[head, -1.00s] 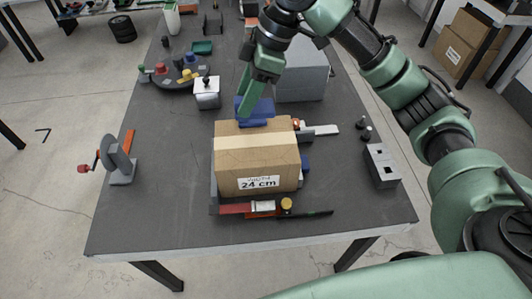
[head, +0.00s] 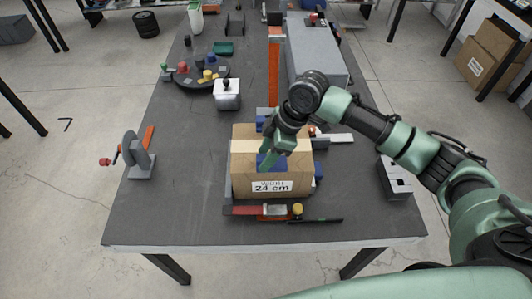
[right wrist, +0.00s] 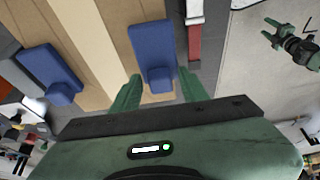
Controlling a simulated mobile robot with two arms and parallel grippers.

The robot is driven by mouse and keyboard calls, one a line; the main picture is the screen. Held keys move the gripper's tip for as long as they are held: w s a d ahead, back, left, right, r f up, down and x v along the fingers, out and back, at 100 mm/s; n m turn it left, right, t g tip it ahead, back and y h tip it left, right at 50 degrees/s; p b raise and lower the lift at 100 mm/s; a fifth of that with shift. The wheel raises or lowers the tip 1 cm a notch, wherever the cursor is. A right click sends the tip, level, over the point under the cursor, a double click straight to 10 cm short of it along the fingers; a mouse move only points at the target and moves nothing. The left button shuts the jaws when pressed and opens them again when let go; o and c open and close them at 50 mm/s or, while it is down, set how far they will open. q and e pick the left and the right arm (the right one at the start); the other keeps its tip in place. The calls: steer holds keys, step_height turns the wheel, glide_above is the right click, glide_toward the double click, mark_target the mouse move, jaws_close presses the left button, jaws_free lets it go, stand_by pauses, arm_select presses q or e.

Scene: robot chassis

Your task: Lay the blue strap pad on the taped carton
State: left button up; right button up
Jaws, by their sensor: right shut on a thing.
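The taped carton (head: 243,180) stands upright on the table, with a pale tape band across its top and a "24 cm" label in front. My right gripper (head: 268,158) is over the carton's front top edge, shut on a blue strap pad (head: 276,163). In the right wrist view this pad (right wrist: 154,45) sits between the fingers; whether it touches the carton is unclear. A second blue pad (right wrist: 45,68) sits at the carton's back edge. My left gripper (right wrist: 275,34) shows small in the right wrist view, open and away from the carton.
A red bar with a yellow knob (head: 297,209) lies before the carton. A grey crank stand (head: 138,158) is at the left. A white block (head: 227,95) and a round tray (head: 203,80) stand behind. A grey slotted block (head: 395,180) is at the right. The front-left tabletop is clear.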

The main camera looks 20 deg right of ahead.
mark_target(283, 162)
steer(key=shift+f, duration=0.25)
steer(key=o, duration=1.3)
steer(key=b+v, duration=0.2)
steer(key=v, duration=1)
steer(key=shift+r, duration=0.15)
